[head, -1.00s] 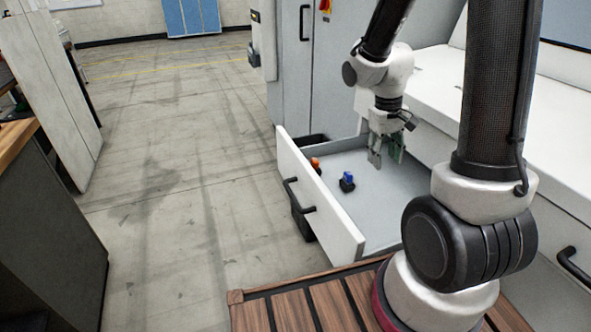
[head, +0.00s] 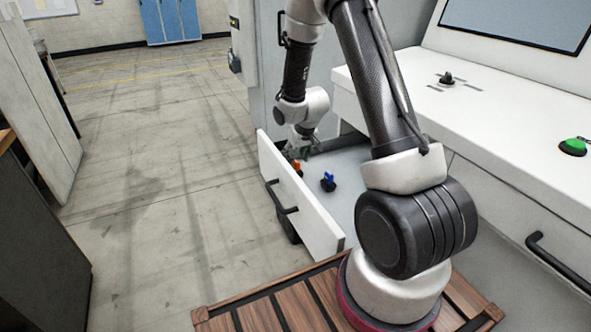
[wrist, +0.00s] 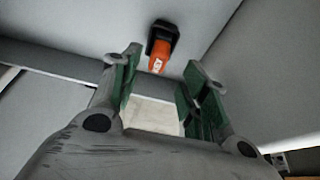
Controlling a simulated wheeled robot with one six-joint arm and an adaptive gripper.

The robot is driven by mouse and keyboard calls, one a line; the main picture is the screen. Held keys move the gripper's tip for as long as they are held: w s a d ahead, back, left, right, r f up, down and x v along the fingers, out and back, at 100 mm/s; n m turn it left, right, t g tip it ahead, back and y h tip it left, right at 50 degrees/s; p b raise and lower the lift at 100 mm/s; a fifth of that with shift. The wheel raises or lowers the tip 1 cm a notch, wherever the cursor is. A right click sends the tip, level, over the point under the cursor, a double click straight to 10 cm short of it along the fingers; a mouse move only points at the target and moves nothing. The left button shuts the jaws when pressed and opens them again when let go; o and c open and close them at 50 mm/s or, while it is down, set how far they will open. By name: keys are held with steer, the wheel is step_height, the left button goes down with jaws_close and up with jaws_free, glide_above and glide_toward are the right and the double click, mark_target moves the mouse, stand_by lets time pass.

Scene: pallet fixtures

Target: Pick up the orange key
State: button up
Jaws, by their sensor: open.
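The orange key (head: 296,166) is in the open white drawer (head: 300,208), close to the drawer's front panel. In the wrist view the orange key (wrist: 159,58) has a dark base and lies just beyond the fingertips, near the middle of the gap. My gripper (wrist: 160,75) is open and empty, with green pads on its fingers. In the head view my gripper (head: 302,148) hangs low over the far end of the drawer, next to the orange key and partly hiding it. Whether a finger touches the key cannot be told.
A blue key (head: 328,180) with a dark base stands nearby in the drawer. The drawer walls stand close around my gripper. A white console (head: 420,95) with a green button (head: 573,147) is at the right. Open floor (head: 150,200) lies to the left.

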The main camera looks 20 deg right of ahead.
mark_target(296, 161)
steer(key=x, duration=0.4)
steer(key=shift+s+d+f, duration=0.1)
steer(key=shift+d, duration=0.1)
jaws_close()
